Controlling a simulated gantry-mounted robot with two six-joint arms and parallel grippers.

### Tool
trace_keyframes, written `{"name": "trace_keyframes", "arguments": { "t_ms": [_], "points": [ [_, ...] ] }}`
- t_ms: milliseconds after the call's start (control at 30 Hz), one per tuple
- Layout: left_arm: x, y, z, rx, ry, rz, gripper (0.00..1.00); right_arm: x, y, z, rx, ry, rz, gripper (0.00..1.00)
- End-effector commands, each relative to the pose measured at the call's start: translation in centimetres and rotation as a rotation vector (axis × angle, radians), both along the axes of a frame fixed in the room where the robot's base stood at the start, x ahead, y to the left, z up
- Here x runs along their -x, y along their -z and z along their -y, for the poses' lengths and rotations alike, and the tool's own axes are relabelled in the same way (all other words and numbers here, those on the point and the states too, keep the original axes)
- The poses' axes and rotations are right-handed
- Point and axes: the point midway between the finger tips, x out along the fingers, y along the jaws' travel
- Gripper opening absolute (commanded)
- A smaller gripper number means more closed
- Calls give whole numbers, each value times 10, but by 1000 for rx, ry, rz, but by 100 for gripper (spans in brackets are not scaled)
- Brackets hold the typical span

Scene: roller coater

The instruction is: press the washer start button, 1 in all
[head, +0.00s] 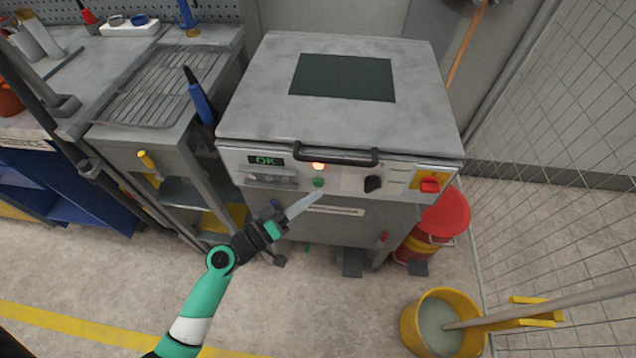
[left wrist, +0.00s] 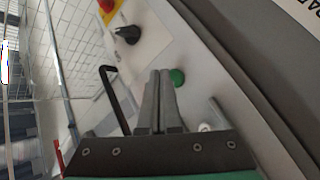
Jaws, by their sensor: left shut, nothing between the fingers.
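The washer (head: 330,120) is a grey cabinet with a control panel along its front. The green start button (head: 319,182) sits on the panel below a lit orange lamp (head: 318,166); the button also shows in the left wrist view (left wrist: 177,77). My left gripper (head: 318,194) is shut and empty, its fingertips just below and in front of the green button. In the left wrist view the closed fingers (left wrist: 159,74) end beside the button; I cannot tell whether they touch it. My right gripper is not in view.
A black knob (head: 373,183) and a red switch on yellow (head: 429,184) sit right of the button. A black handle (head: 336,155) juts out above. A display (head: 266,160) reads OK. A yellow bucket (head: 440,325) stands at lower right.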

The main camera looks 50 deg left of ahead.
Motion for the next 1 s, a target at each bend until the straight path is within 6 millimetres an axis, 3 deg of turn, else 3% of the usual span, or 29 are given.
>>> {"name": "trace_keyframes", "arguments": {
  "t_ms": [267,700,1000],
  "points": [
    [2,0,2,0,1,-1,0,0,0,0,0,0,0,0],
    [33,1,30,0,2,-1,0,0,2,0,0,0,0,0],
    [37,0,33,-1,0,0,0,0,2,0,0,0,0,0]
  ]
}}
